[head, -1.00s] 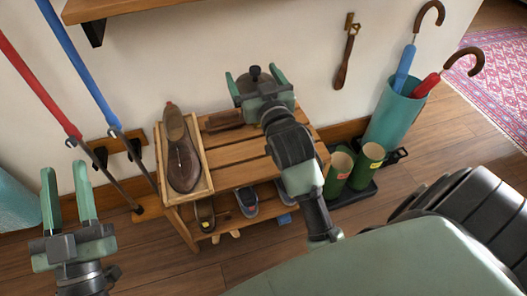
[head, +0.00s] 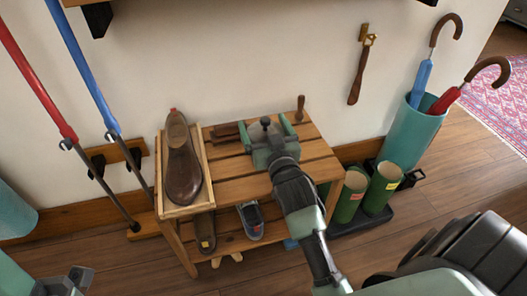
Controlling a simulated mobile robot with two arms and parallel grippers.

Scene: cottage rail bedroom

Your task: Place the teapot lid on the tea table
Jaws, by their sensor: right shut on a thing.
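My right gripper (head: 272,130) is over the back middle of a slatted wooden bench (head: 245,190). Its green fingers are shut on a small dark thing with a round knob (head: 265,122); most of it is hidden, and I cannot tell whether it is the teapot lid. I cannot tell whether it touches the slats. Part of what looks like my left gripper (head: 62,286) shows at the bottom left edge; its fingers cannot be made out. No teapot or recognisable tea table is in view; the bench holds footwear.
A brown shoe (head: 182,165) lies in a wooden tray (head: 208,178) on the bench's left. A brown block-like item (head: 228,132) and a wooden-handled item (head: 300,108) are at the back. Green boots (head: 382,186) and a teal umbrella stand (head: 412,140) stand right. Bare slats lie right of the tray.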

